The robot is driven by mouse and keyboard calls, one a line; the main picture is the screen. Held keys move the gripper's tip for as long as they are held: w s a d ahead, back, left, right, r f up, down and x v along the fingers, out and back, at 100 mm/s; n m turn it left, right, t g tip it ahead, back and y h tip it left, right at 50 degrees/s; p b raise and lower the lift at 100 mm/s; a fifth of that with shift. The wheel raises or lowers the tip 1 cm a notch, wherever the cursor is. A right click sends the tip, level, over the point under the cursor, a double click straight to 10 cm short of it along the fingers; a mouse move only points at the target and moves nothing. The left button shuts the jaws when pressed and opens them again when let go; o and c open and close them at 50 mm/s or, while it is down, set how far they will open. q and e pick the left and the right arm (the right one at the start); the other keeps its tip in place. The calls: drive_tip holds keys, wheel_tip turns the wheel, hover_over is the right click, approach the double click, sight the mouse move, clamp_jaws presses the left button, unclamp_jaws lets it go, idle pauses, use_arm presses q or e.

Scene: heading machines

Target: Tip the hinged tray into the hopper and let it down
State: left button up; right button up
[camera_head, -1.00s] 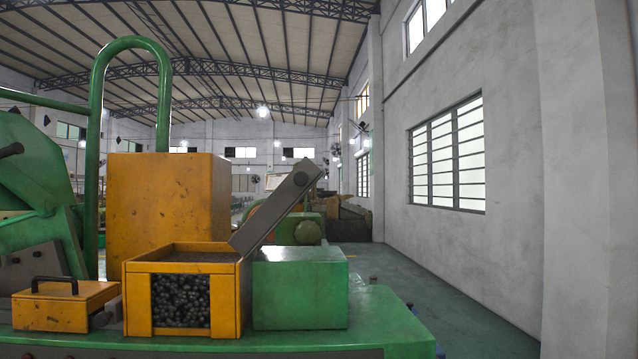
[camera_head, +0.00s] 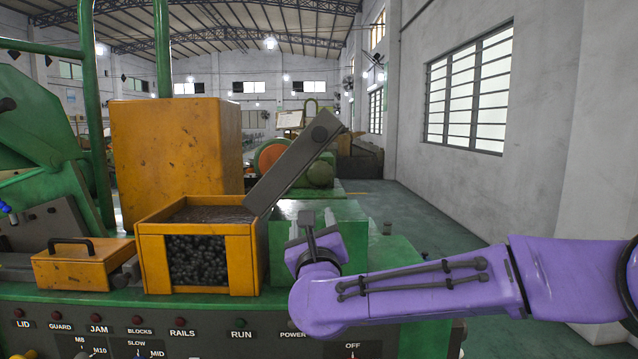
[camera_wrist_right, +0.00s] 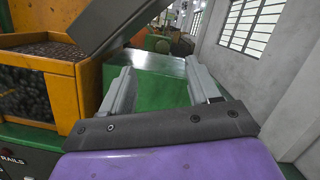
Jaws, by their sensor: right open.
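A yellow hopper-like box (camera_head: 152,262) with dark balls behind its front opening stands at the centre left; it also shows in the wrist view (camera_wrist_right: 64,72). A grey slanted piece (camera_head: 292,165) rises to the right from the box's right side; it may be the hinged tray seen edge-on, but I cannot tell. It crosses the top left of the wrist view (camera_wrist_right: 112,18). My right gripper (camera_head: 308,222) is right of the hopper, in front of a green block (camera_head: 345,215). In the wrist view its fingers (camera_wrist_right: 160,88) are apart and empty. My left gripper is out of view.
A small yellow box with a black handle (camera_head: 85,268) sits left of the hopper. A tall yellow cabinet (camera_head: 170,150) stands behind. A labelled control panel (camera_head: 190,335) runs along the front. Clear floor (camera_head: 415,215) lies right, beside the wall.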

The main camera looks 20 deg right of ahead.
sight(319, 137)
drive_tip(key=s+r+m+t+h, duration=0.1)
drive_tip(key=s+r+m, duration=0.15)
drive_tip(key=r, duration=0.45)
drive_tip(key=s+r+m+t+h, duration=0.1)
drive_tip(key=r+m, duration=0.2)
drive_tip(key=r, duration=0.3)
drive_tip(key=shift+n, duration=0.25)
drive_tip(key=p+x, duration=0.7)
drive_tip(key=x, duration=0.2)
drive_tip(key=shift+w+d, duration=0.25)
drive_tip(key=shift+w, duration=0.15)
drive_tip(key=shift+w+p, duration=0.2)
drive_tip(key=shift+p, duration=0.1)
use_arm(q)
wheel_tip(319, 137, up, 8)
use_arm(e)
drive_tip(key=shift+w, duration=0.15)
